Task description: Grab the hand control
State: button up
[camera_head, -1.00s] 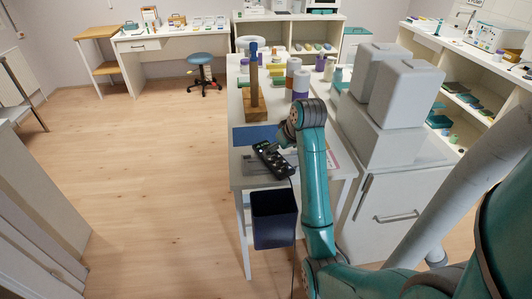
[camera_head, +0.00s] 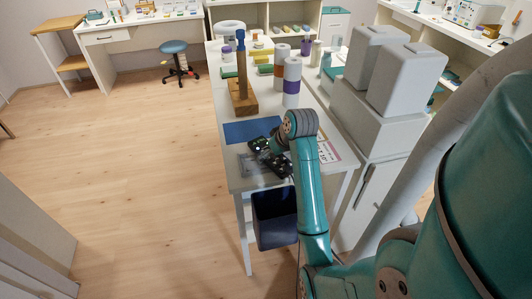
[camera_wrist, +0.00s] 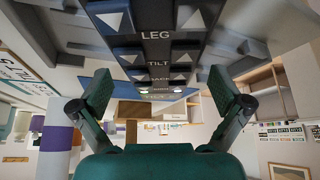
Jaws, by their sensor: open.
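The hand control (camera_head: 282,166) is a dark handset lying near the front end of the white table. My arm partly covers it in the head view. In the wrist view the hand control (camera_wrist: 158,62) fills the upper middle, with LEG and TILT labels and pale arrow buttons. My gripper (camera_wrist: 158,92) is open, one finger on each side of the handset, with gaps visible at both pads. In the head view my gripper (camera_head: 268,153) is at the handset, its fingers mostly hidden.
A blue mat (camera_head: 250,132) lies behind the handset, with a wooden block and post (camera_head: 240,95) beyond it. A dark bin (camera_head: 275,222) hangs at the table's front end. Grey boxes (camera_head: 400,85) stand to the right. The floor at left is clear.

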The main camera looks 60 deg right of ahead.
jog(key=shift+c, duration=0.2)
jog(key=c, duration=1.3)
jog(key=shift+r, duration=0.1)
